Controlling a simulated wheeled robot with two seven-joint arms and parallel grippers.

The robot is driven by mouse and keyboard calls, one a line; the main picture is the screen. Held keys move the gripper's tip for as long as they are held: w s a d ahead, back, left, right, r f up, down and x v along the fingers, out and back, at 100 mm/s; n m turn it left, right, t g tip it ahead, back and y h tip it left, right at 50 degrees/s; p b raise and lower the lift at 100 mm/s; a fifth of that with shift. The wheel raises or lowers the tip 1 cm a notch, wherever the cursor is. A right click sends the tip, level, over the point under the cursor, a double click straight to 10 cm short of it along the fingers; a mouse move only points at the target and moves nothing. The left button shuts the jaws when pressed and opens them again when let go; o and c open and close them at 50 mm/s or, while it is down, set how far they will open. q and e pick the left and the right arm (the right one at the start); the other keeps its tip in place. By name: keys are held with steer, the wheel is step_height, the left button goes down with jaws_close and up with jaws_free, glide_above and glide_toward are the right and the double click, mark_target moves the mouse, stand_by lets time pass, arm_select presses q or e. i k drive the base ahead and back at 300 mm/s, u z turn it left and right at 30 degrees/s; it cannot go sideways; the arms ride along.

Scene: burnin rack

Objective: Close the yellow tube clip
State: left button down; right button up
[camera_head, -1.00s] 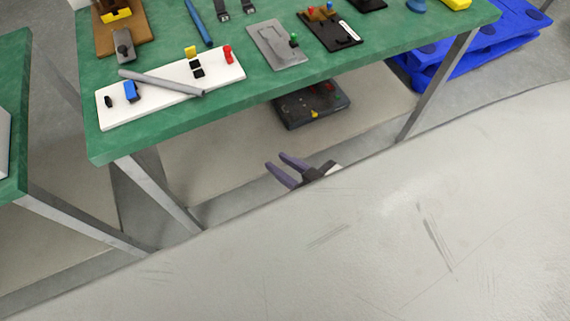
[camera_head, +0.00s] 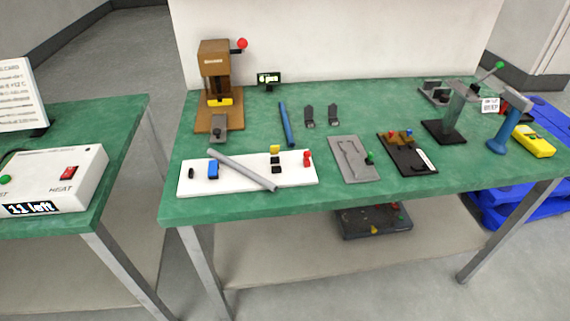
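A small yellow clip piece (camera_head: 275,149) shows on the white board (camera_head: 240,184), at the back edge above two black blocks (camera_head: 276,165). It is too small to tell whether this clip is open or closed. A grey tube (camera_head: 242,170) lies slantwise across the board. A blue block (camera_head: 213,169) and a small black piece (camera_head: 191,173) sit at the board's left, and a red piece (camera_head: 307,158) at its right. Neither of my grippers shows in the head view now.
The green table also holds a brown press (camera_head: 214,70), a blue rod (camera_head: 286,123), a grey plate (camera_head: 353,158), a black plate (camera_head: 407,153), a grey stand (camera_head: 450,115) and a yellow meter (camera_head: 533,141). A second table at left holds a heater box (camera_head: 52,180). The front edge is clear.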

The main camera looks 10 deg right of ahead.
mark_target(274, 150)
steer(key=k, duration=0.45)
steer(key=u, duration=1.2)
steer(key=i, duration=1)
steer(key=z, duration=1.8)
